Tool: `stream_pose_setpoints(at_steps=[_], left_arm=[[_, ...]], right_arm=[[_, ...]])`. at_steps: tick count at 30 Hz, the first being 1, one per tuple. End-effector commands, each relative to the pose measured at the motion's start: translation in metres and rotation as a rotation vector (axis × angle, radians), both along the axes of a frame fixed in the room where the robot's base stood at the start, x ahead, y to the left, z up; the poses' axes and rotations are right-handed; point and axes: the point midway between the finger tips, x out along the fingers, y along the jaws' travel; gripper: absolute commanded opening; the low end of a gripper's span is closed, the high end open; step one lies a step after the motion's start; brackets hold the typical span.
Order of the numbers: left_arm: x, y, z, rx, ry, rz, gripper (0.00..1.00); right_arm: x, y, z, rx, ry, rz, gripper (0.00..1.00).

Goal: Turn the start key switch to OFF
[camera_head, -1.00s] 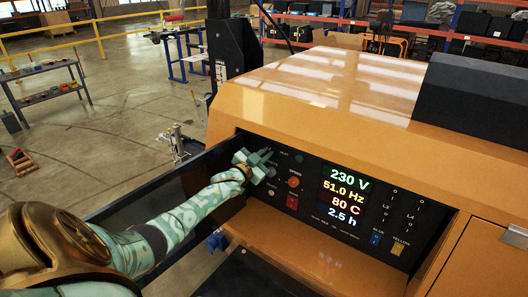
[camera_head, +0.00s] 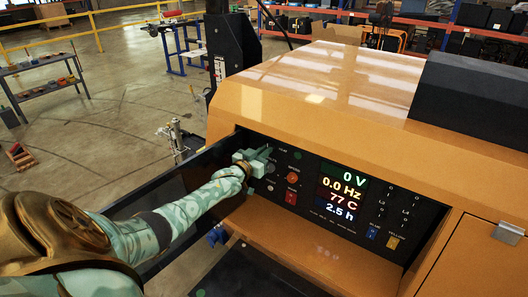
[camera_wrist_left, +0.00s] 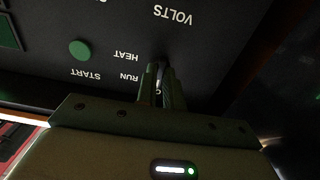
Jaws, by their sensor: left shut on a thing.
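The black control panel (camera_head: 310,172) of the yellow light tower faces me in the head view. My left gripper (camera_head: 264,154) is at the panel's left end, its fingers pointing into it. In the left wrist view the fingers (camera_wrist_left: 162,84) are shut together at the panel, beside the upside-down labels RUN, HEAT and START. The key switch is mostly hidden between them, so its exact position cannot be read. The panel display (camera_head: 340,192) reads 0 V, 0.0 Hz, 77 C and 2.5 h. My right gripper is not in view.
An orange-red round button (camera_head: 293,178) and a red switch (camera_head: 291,197) sit right of my gripper. A blue switch (camera_head: 372,233) and a yellow one (camera_head: 392,242) are farther right. The yellow hood (camera_head: 300,95) overhangs the panel.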

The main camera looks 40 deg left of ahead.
Motion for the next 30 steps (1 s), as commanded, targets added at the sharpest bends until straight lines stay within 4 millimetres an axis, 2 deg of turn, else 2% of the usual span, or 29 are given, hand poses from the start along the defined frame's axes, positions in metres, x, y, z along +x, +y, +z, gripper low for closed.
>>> stream_pose_setpoints(at_steps=[8, 9, 11, 20, 23, 26, 30], left_arm=[[0.000, 0.000, -0.001, -0.003, 0.001, 0.000, 0.00], [0.000, 0.000, -0.001, -0.003, 0.001, 0.000, 0.17], [0.000, 0.000, -0.001, -0.003, 0.001, 0.000, 0.31], [-0.002, 0.000, 0.000, -0.002, 0.001, 0.000, 0.31], [-0.009, -0.001, 0.000, -0.002, 0.002, 0.000, 0.31], [-0.026, -0.003, 0.001, -0.002, 0.003, 0.000, 0.31], [-0.062, -0.007, 0.001, -0.002, 0.004, 0.000, 0.31]], right_arm=[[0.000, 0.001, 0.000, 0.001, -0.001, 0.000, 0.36], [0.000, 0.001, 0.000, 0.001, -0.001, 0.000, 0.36], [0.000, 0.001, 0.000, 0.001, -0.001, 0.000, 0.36], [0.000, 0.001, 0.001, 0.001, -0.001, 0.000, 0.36], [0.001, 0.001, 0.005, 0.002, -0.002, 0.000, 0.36], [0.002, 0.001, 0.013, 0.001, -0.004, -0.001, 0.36], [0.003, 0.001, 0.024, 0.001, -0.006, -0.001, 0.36]])
